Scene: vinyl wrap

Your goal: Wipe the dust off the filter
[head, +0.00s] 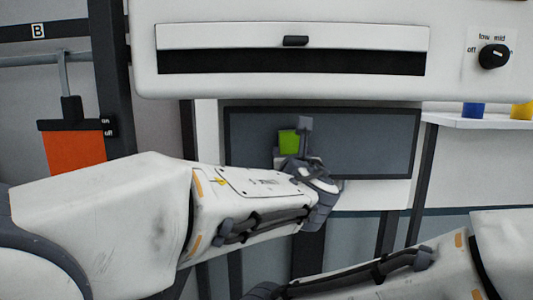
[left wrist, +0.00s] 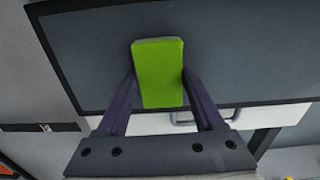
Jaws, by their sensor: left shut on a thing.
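The filter appears to be the dark grey rectangular panel in a black frame (head: 375,140) below the white machine housing. It fills much of the left wrist view (left wrist: 240,60). No distinct dust shows on it. My left gripper (head: 296,142) is in front of the panel, left of its middle. It is shut on a bright green block, likely a sponge (head: 288,142), which shows upright between the two fingers in the left wrist view (left wrist: 158,75). I cannot tell whether the block touches the panel. My right forearm shows at the bottom right; its gripper is out of view.
Above the panel is the white housing (head: 200,75) with a dark slot, a handle and a knob (head: 494,56). An orange box (head: 76,150) with an on/off switch is at left. A shelf (head: 480,122) at right holds a blue cup (head: 473,110) and a yellow cup (head: 521,110).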

